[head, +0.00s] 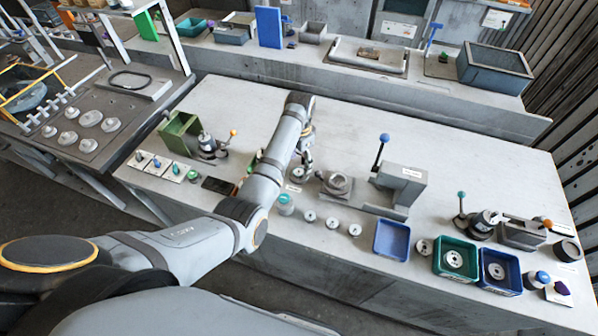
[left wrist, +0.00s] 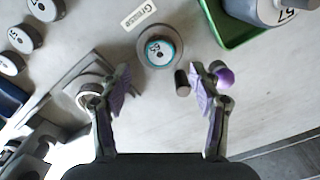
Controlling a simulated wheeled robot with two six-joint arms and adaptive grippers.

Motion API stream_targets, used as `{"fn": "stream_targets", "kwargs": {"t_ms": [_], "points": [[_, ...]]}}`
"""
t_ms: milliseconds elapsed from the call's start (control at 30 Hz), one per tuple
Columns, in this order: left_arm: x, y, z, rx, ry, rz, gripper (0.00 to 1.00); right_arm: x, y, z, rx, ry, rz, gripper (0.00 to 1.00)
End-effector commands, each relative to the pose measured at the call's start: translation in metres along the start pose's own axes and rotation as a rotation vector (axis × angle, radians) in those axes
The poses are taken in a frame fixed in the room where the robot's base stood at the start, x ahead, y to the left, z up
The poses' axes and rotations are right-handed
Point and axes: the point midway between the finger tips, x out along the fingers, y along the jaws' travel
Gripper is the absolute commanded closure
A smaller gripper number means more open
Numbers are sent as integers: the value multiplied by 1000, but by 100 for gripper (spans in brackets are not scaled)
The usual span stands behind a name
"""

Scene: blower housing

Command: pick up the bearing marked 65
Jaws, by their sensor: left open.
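A round grey piece with a teal ring (left wrist: 160,50) stands on the table in the left wrist view, and the small dark mark on its top looks like 65, though it is turned and blurred. My left gripper (left wrist: 158,95) is open and empty, its two purple-padded fingers apart, with the ringed piece ahead of the gap between them. In the head view my left gripper (head: 302,165) is low over the middle of the table, and the arm hides part of the area. Several pale discs, such as one in the head view (head: 332,222), lie in a row; their marks are unreadable.
A grey fixture (left wrist: 88,88) stands by the left finger. A green tray (left wrist: 236,34) and a Grease label (left wrist: 139,14) are close. A blue tray (head: 391,240) stands to the right.

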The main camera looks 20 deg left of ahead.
Motion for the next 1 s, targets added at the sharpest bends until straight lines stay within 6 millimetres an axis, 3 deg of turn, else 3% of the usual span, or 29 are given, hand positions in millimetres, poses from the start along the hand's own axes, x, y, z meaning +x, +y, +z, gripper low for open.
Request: {"fn": "stream_targets", "kwargs": {"t_ms": [67,167,300,533,1000], "points": [[9,0,3,0,-6,3,37,-10,0,-13,1,18,-1,60],[28,-2,4,0,-5,3,37,-16,0,-14,2,19,-1,60],[45,-2,3,-1,-2,2,37,-15,0,-2,1,0,-2,60],[48,-2,3,-1,-1,1,37,-15,-1,13,0,-23,-2,60],[48,-2,2,-1,-1,1,97,-15,0,4,0,-8,-2,60]]}}
